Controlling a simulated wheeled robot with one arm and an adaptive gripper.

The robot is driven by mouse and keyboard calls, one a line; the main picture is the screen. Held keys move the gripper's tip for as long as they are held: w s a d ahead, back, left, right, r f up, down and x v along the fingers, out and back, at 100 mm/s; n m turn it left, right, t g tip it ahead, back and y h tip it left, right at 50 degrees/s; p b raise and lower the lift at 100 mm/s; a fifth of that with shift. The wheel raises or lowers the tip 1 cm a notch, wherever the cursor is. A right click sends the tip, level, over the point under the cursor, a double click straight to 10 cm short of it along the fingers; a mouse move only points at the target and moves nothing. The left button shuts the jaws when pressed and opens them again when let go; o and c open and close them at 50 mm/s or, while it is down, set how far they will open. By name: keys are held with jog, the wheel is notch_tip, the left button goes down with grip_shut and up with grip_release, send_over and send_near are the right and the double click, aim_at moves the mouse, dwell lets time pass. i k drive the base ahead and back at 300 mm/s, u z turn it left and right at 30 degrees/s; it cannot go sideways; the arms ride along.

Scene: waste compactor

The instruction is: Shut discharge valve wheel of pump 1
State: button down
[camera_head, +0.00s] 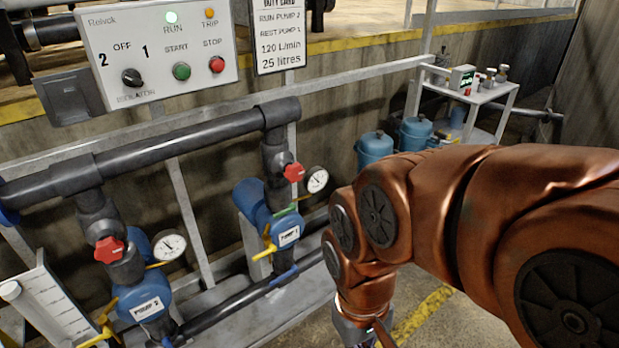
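Pump 1 (289,236) is a blue pump with a white label, at the middle of the view. Its red discharge valve wheel (293,172) sits above it on the dark riser pipe (273,155). A round gauge (317,180) is just right of the wheel. A yellow-handled valve (267,246) is low on the pump's left side. My gripper (362,334) hangs at the bottom edge, below and to the right of pump 1, apart from the wheel. Its fingers are cut off by the frame, so its opening is hidden.
Pump 2 (146,308), with its own red wheel (109,249) and gauge (169,245), stands at the left. A control panel (155,50) is above. Blue containers (375,148) and a trolley (470,92) stand behind my arm. Floor is open at the bottom right.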

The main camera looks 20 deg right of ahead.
aim_at(294, 173)
jog(key=u, duration=0.5)
jog(key=k, duration=1.25)
jog(key=z, duration=0.15)
jog(key=i, duration=0.85)
jog(key=u, duration=0.3)
